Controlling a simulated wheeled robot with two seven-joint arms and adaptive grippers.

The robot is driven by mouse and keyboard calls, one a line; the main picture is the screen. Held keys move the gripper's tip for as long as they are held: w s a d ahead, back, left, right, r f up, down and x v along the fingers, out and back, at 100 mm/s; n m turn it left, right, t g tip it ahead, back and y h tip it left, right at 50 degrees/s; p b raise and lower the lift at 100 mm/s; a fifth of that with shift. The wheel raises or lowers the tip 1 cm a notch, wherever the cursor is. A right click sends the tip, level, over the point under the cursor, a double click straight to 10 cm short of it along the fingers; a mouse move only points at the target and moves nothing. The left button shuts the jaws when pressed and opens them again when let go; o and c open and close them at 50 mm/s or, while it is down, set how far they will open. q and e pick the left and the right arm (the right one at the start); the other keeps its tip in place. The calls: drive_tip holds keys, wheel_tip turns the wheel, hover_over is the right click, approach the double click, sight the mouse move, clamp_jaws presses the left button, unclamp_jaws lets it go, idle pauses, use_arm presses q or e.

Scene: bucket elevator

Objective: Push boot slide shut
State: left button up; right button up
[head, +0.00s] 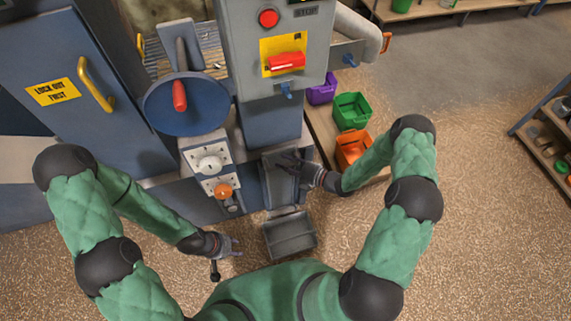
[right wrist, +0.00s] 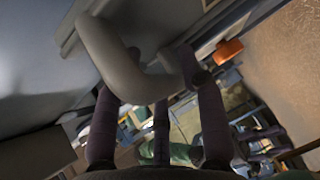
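The boot slide appears to be the grey upright panel (head: 279,186) low on the front of the elevator, above a small grey open tray (head: 290,237). My right gripper (head: 290,162) is at the panel's upper part. In the right wrist view a thick grey curved handle (right wrist: 118,62) crosses in front of the fingers of my right gripper (right wrist: 150,75). These fingers are spread apart, and I cannot tell whether they touch the handle. My left gripper (head: 233,246) looks open and empty, left of the tray.
Purple (head: 322,91), green (head: 351,111) and orange (head: 353,150) bins stand right of the machine. A control box with a white dial (head: 209,163) and orange knob (head: 223,190) is to the left. Open floor lies at the right.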

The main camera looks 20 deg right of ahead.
drive_tip(key=v, duration=1.2)
idle(0.3)
